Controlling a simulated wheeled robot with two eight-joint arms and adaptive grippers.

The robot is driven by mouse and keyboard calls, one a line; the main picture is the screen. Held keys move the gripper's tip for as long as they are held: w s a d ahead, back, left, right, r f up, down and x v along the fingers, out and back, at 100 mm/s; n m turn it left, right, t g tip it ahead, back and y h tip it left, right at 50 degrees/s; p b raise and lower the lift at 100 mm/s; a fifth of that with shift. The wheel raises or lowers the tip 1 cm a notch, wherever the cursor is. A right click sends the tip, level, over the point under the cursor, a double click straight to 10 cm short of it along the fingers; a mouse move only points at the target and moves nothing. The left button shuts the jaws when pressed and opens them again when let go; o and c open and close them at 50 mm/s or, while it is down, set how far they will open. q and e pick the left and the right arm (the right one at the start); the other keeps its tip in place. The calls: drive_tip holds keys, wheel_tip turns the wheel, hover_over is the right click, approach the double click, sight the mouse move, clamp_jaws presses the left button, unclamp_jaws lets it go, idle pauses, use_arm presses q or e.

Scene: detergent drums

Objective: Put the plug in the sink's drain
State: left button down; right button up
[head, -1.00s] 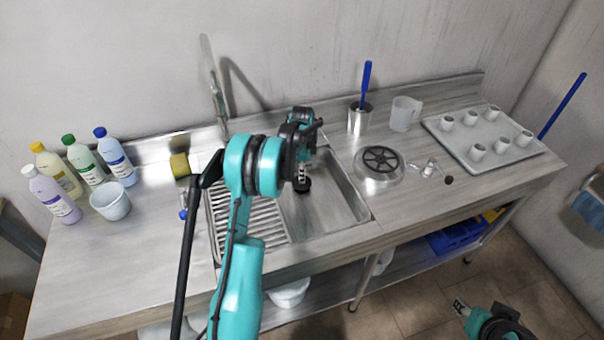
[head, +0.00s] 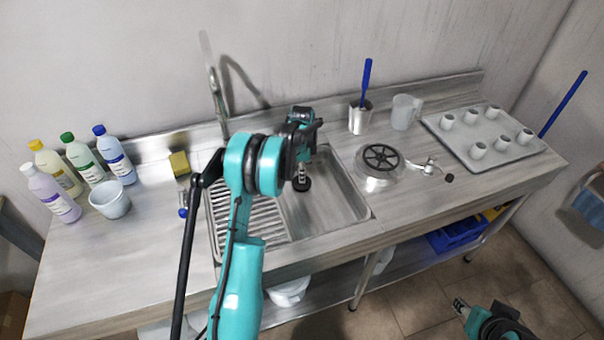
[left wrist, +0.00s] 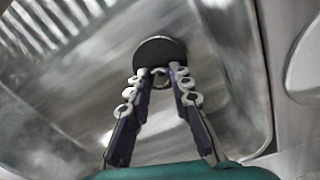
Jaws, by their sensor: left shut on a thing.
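The plug is a dark round disc (left wrist: 158,52) with a small light ring on top, seen in the left wrist view. My left gripper (left wrist: 159,76) is shut on the plug's ring. In the head view the left gripper (head: 300,172) points down into the sink basin (head: 340,205), with the black plug (head: 302,184) under its fingertips. The drain is not visible; the plug and gripper may hide it. I cannot tell whether the plug touches the basin floor. My right gripper (head: 460,308) is at the lower right, away from the counter, and its jaws are too small to judge.
A ribbed drainboard (head: 245,215) lies left of the basin. The tap (head: 217,95) stands behind. A round metal drum with a black wheel (head: 380,160), a steel holder (head: 360,118), a jug (head: 405,112) and a tray of cups (head: 465,158) stand right. Bottles (head: 52,190) and a tub (head: 110,200) stand left.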

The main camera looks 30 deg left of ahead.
use_arm(q)
drive_tip(key=shift+f+b, duration=0.4)
drive_tip(key=shift+f, duration=0.2)
drive_tip(key=c, duration=1.3)
unclamp_jaws()
wheel_tip(320, 180, up, 12)
drive_tip(key=s+d+r+n+t, duration=0.4)
drive_tip(key=s+d+r+n, duration=0.2)
drive_tip(key=s+d+r, duration=0.6)
drive_tip(key=s+d+f+n+t, duration=0.1)
drive_tip(key=s+d+f+n, duration=0.1)
drive_tip(key=s, duration=0.6)
drive_tip(key=s+d+f+n+t, duration=0.2)
drive_tip(key=s+d+f+n, duration=0.1)
drive_tip(key=s+d, duration=0.4)
drive_tip(key=shift+s+d+f+n, duration=0.25)
drive_tip(key=shift+s+f, duration=0.35)
drive_tip(key=shift+s, duration=0.35)
